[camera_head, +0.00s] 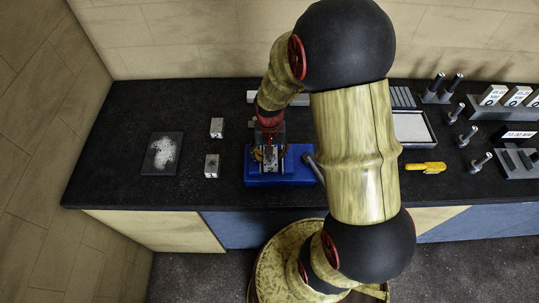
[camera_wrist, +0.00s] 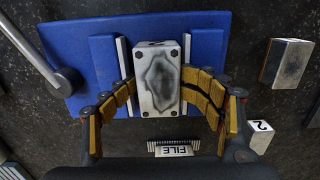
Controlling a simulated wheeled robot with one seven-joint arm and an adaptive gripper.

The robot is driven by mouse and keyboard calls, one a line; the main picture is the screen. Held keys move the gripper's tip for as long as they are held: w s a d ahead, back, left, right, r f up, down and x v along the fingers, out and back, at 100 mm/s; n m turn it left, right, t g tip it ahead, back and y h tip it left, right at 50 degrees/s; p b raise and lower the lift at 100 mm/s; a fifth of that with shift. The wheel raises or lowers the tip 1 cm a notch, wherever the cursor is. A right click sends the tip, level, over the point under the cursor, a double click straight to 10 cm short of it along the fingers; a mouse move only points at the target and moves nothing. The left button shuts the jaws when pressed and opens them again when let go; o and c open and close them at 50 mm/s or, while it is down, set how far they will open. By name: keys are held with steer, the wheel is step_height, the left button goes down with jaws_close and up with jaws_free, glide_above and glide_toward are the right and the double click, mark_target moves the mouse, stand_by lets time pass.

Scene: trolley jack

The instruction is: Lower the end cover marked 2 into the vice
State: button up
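A pale metal end cover (camera_wrist: 157,82) with a dark patch and corner holes is between the fingers of my gripper (camera_wrist: 158,86), which appear to touch both its sides. A dark mark on its edge is too small to read. It is over the gap between the jaws of the blue vice (camera_wrist: 205,22); how far it is down between them I cannot tell. In the head view the vice (camera_head: 294,176) is under my gripper (camera_head: 269,151), and my arm hides part of it. A small white piece marked 2 (camera_wrist: 260,137) stands at the lower right of the wrist view.
Two metal blocks (camera_head: 217,127) (camera_head: 212,166) stand left of the vice, and one shows in the wrist view (camera_wrist: 286,62). The vice handle (camera_wrist: 36,57) sticks out to the side. A FILE label (camera_wrist: 174,148) lies near. A dark plate (camera_head: 162,154) and yellow tool (camera_head: 425,168) lie on the bench.

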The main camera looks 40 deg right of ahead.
steer(key=shift+s, duration=0.1)
step_height(320, 180, up, 12)
stand_by(0.8)
